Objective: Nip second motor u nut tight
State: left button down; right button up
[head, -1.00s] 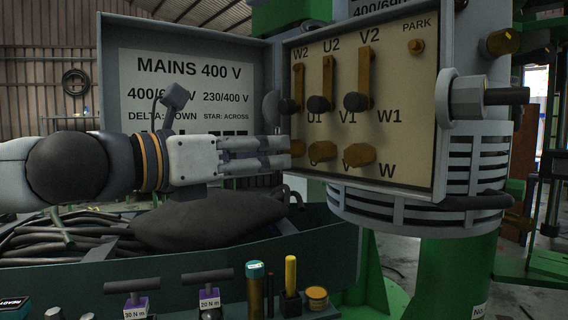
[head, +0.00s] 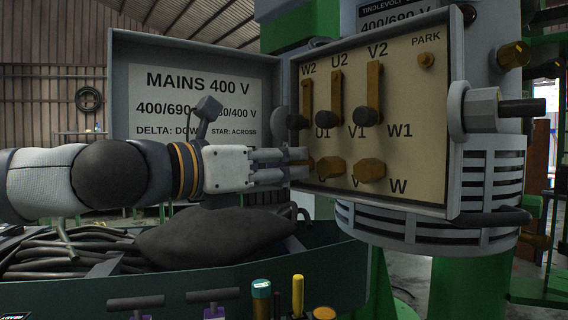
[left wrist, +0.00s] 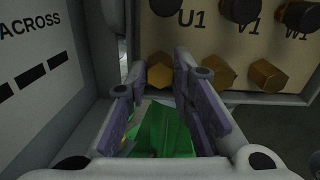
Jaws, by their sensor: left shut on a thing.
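The motor terminal box (head: 455,120) stands open, with three brass nuts along the bottom row of its cream panel. The leftmost is the U nut, at my left fingertips and mostly hidden in the head view; it shows between the fingers in the left wrist view (left wrist: 161,74). My left gripper (head: 300,166) reaches in level from the left and is shut on this U nut. The V nut (head: 333,168) and the W nut (head: 370,171) are beside it to the right, clear of the fingers. My right gripper is not in view.
Above are brass link bars (head: 373,85) with dark-capped terminals. A parked brass nut (head: 425,61) sits under PARK. The open lid (head: 190,75) stands left, close to my fingers. Below are a dark bag (head: 215,228), cables (head: 70,250) and T-handled torque tools (head: 136,302).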

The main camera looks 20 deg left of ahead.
pick_arm(q)
jog(key=m+p, duration=0.1)
jog(key=m, duration=0.3)
jog(key=m+p, duration=0.2)
jog(key=m, duration=0.2)
jog(key=shift+s+d+r+m, duration=0.1)
jog(key=shift+s+m, duration=0.05)
jog(key=shift+m, duration=1.15)
jog(key=shift+f+m, duration=0.2)
jog(key=shift+m, duration=0.7)
jog(key=m, duration=1.1)
jog(key=shift+f, duration=0.1)
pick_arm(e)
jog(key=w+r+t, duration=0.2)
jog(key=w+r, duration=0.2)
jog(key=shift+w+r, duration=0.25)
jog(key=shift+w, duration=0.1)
pick_arm(q)
jog(key=shift+m, duration=0.3)
